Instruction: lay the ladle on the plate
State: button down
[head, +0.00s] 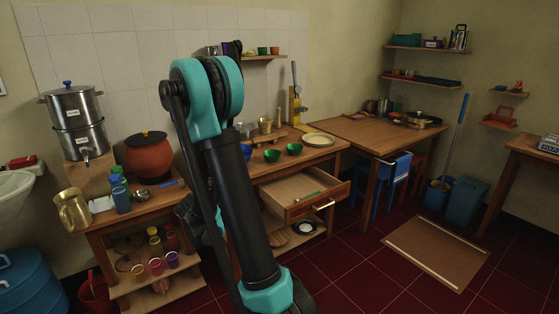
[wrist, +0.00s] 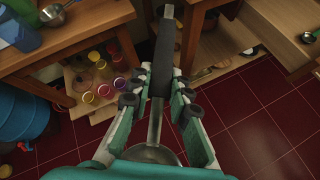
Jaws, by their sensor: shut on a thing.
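My gripper (wrist: 161,84) is shut on the ladle in the wrist view. The ladle's long dark handle (wrist: 164,52) runs between the fingers and up the picture. Its round metal bowl (wrist: 150,154) hangs at the near side, close to my palm. The ladle is held in the air, over the floor and in front of the wooden furniture. In the head view my arm hides most of the gripper, and I cannot make out the ladle. A pale round plate (head: 319,140) lies on the wooden counter right of my arm, apart from the ladle.
Green bowls (head: 272,155) stand left of the plate. A side table (head: 375,130) stands to the right. Coloured cups (wrist: 100,88) fill a low shelf. The red tiled floor is mostly clear.

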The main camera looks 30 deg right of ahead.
aim_at(320, 141)
jog(key=l+u, duration=0.8)
jog(key=l, duration=0.3)
jog(key=k+l+u, duration=0.1)
jog(key=l, duration=0.3)
jog(key=k+l+u, duration=0.1)
jog(key=l, duration=0.3)
jog(key=k+l, duration=0.2)
jog(key=l, duration=0.2)
jog(key=k+l+u, duration=0.15)
jog(key=l, duration=0.25)
jog(key=i, duration=0.05)
